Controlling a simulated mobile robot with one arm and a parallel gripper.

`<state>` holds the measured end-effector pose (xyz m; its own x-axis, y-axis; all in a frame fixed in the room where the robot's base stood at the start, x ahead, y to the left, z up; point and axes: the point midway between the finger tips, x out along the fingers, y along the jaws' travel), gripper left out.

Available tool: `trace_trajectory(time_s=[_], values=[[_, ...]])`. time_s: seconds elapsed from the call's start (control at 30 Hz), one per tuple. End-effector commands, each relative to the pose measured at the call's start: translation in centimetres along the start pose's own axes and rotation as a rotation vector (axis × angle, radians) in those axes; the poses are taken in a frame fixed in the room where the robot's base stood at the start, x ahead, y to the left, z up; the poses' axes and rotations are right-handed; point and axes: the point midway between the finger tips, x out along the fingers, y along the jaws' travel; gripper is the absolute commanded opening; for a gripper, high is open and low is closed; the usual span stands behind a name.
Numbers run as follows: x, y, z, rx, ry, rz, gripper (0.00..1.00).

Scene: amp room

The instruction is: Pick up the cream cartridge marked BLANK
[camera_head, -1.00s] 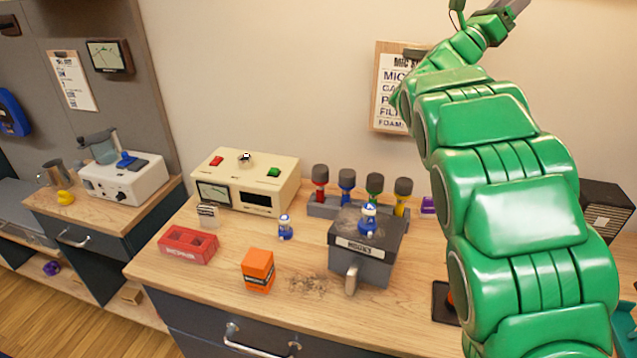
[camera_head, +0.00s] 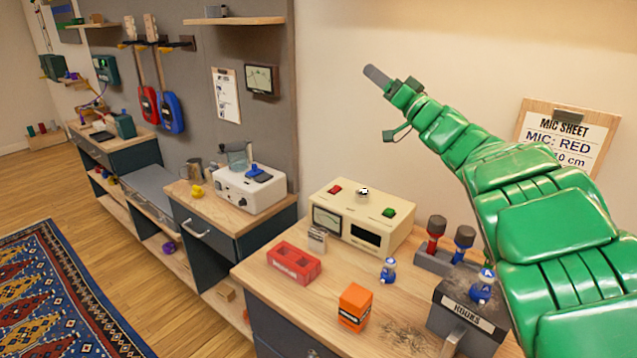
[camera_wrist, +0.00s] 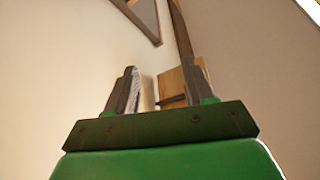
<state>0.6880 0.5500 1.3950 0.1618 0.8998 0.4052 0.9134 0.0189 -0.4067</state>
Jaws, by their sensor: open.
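A small cream block (camera_head: 317,238) with dark markings stands on the wooden bench between the red holder and the cream meter box. It may be the cartridge marked BLANK, but its lettering is too small to read. My gripper (camera_head: 376,76) is raised high in front of the wall, above and well apart from the block. In the wrist view my gripper (camera_wrist: 162,88) has its two fingers spread with nothing between them. The wrist view shows only wall and board parts, no cartridge.
The bench holds a red slotted holder (camera_head: 294,264), a cream meter box (camera_head: 385,235), an orange block (camera_head: 354,307), a blue-and-white figure (camera_head: 388,271) and a grey box (camera_head: 467,310). Microphones (camera_head: 437,235) stand in a rack behind. A lower counter with a white machine (camera_head: 247,190) lies left.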

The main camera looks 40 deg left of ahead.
Motion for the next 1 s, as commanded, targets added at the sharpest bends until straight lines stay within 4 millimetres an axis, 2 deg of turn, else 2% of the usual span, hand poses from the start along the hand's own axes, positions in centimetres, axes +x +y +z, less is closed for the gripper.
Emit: trace_trajectory(time_s=[0.03,0.2,0.3,0.4,0.6,0.93,1.0], values=[[0.3,-0.2,2.9,-0.034,-0.080,0.000,0.53],[-0.2,-0.4,12.5,-0.164,-0.358,-0.013,0.53],[-1.1,-0.3,16.3,-0.223,-0.476,-0.024,0.53],[-2.0,-0.2,19.2,-0.270,-0.567,-0.035,0.53],[-3.8,0.2,23.1,-0.344,-0.703,-0.054,0.53],[-6.4,0.8,27.5,-0.434,-0.862,-0.083,0.53],[-7.0,1.5,28.7,-0.427,-0.858,-0.082,0.53]])
